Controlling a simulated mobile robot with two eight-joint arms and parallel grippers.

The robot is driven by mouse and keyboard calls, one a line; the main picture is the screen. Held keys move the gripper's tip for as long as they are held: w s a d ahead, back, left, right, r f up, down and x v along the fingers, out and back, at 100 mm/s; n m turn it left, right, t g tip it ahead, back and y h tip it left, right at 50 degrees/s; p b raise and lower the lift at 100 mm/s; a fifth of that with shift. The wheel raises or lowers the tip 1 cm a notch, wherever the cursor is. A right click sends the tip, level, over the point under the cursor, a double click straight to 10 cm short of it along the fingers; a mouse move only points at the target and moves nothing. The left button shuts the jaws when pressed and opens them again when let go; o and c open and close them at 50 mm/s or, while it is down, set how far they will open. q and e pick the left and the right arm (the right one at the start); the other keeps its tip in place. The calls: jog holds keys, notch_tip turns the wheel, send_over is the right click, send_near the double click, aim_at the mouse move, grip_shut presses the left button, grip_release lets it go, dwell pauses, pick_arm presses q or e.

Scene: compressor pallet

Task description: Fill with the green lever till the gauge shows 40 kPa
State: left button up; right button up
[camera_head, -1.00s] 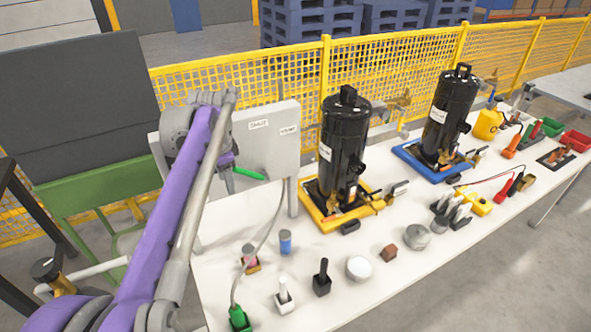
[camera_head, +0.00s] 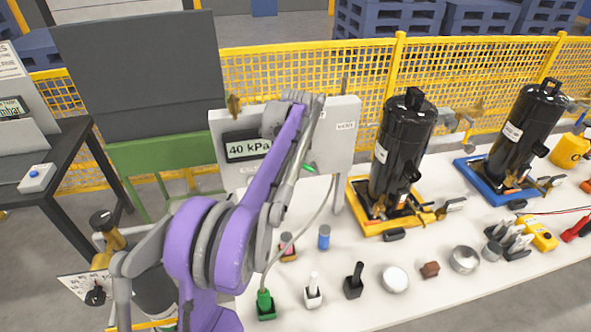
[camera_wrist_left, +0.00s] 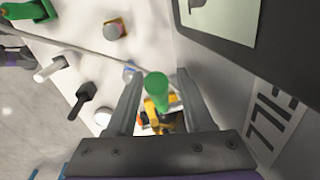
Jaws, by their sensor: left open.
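The gauge display (camera_head: 248,148) on the pale panel (camera_head: 343,150) reads 40 kPa in the head view. The green lever (camera_head: 310,168) shows beside my left arm, in front of the panel's lower part. In the left wrist view the lever (camera_wrist_left: 157,92) stands between the two fingers of my open left gripper (camera_wrist_left: 158,98). A gap shows on both sides of it. Part of the display (camera_wrist_left: 222,18) and a label (camera_wrist_left: 272,122) show there at the right. In the head view my arm covers the middle of the panel and hides the gripper's fingers.
Two black compressors (camera_head: 402,150) (camera_head: 525,125) stand on yellow and blue trays to the right. A grey hose (camera_head: 312,225) runs down from the panel to a green fitting (camera_head: 265,305). Several small parts lie along the white table's front. A yellow mesh fence (camera_head: 345,66) stands behind.

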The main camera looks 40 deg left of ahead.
pick_arm(q)
jog(key=shift+f, duration=0.55)
grip_shut()
dwell(1.1)
